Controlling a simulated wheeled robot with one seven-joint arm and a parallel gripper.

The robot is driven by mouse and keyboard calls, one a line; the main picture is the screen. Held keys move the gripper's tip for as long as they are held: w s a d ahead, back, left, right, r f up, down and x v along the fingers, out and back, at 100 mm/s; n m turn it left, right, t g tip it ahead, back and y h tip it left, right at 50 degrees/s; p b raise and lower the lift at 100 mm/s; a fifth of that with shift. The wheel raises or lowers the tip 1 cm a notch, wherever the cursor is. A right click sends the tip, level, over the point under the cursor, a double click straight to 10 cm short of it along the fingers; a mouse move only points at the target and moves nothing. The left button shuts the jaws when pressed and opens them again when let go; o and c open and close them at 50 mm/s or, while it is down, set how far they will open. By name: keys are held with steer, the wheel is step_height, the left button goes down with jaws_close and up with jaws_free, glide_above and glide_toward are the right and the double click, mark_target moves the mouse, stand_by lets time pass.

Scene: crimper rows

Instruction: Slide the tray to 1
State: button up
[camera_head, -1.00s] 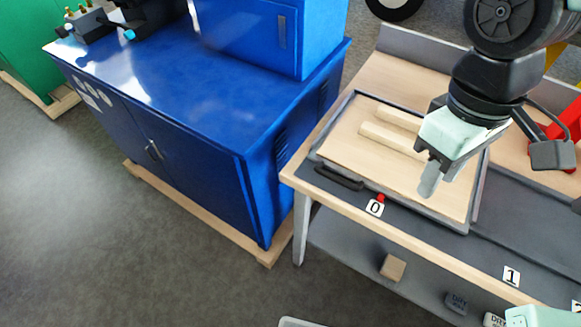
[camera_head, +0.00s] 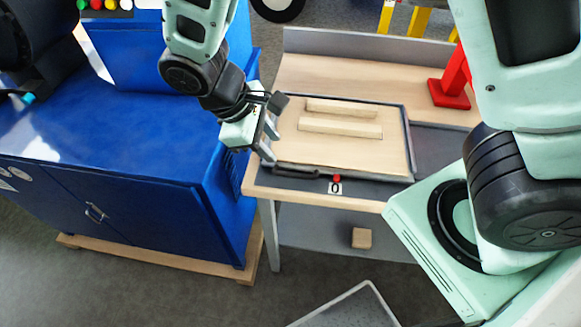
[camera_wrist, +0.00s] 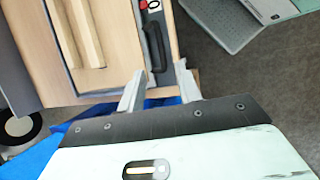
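The tray (camera_head: 392,152) is a shallow wooden-floored tray with a dark grey rim, lying on the workbench with two pale wooden bars (camera_head: 340,127) on it. Its black handle (camera_head: 295,173) is on the front side, near the left; it also shows in the wrist view (camera_wrist: 157,45). A red marker (camera_head: 337,178) sits just above the label 0 (camera_head: 335,188) at the tray's front. The label 1 is not visible now. My gripper (camera_head: 270,143) is open and empty at the tray's left end. In the wrist view its spread fingers (camera_wrist: 158,74) are near the handle's end, apart from it.
A blue cabinet (camera_head: 120,170) stands left of the bench. A red stand (camera_head: 450,92) is on the bench at the back right. A small wooden block (camera_head: 361,238) lies on the lower shelf. My own arm and body cover the right side of the bench.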

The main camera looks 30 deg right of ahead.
mark_target(298, 174)
steer(key=p+x, duration=0.1)
steer(key=x, duration=1.1)
jaws_close()
